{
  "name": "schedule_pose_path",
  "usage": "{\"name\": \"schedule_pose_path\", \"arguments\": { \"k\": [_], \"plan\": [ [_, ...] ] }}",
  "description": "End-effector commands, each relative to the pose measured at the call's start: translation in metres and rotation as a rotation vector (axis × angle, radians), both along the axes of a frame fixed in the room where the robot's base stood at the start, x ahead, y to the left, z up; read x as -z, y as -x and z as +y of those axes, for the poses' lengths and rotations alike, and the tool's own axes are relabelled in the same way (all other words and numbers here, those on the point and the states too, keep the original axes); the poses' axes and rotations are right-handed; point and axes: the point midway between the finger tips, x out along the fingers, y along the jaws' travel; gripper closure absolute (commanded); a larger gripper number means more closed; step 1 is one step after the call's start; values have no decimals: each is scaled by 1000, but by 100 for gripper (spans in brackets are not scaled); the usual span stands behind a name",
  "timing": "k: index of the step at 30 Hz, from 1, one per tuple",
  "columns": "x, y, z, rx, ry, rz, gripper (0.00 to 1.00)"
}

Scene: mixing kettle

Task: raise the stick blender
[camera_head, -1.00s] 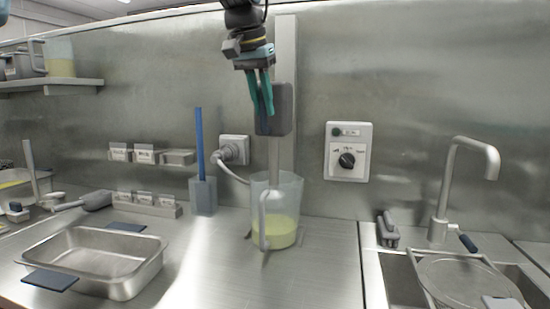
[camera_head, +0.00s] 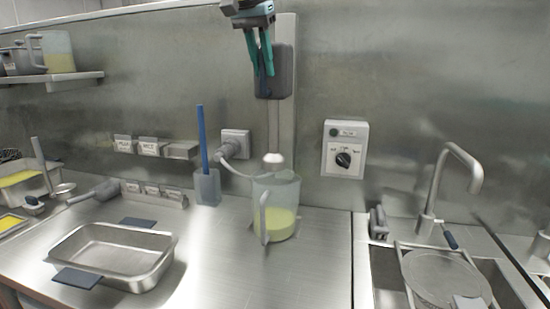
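The stick blender (camera_head: 275,74) has a dark grey body with a thin metal shaft below it and a pale bell (camera_head: 273,158) at the end. It hangs upright in front of a vertical metal column. The bell is just above the rim of a clear jug (camera_head: 284,192) that holds yellow-green liquid. My gripper (camera_head: 261,70), with teal fingers, points down at the left front of the body. Its fingers are around a dark blue grip (camera_head: 263,86) there and appear closed on it. The fingers partly hide the grip.
A wall control box (camera_head: 344,150) with a knob is to the right. A sink with a tap (camera_head: 448,180) is at the right. A steel pan (camera_head: 112,255) and a grey holder (camera_head: 207,187) with a blue-handled tool are to the left. A cable runs from the wall socket (camera_head: 235,142).

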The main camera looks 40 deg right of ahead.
Motion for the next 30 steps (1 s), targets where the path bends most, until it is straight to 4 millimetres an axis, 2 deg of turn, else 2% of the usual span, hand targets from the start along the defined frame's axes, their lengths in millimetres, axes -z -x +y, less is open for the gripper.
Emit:
{"name": "schedule_pose_path", "arguments": {
  "k": [1,8,17,30],
  "plan": [
    [3,0,0,0,-1,0,71],
    [4,0,0,0,-4,2,45],
    [2,1,1,0,-4,3,45],
    [-41,7,17,0,-5,2,45]
  ]
}}
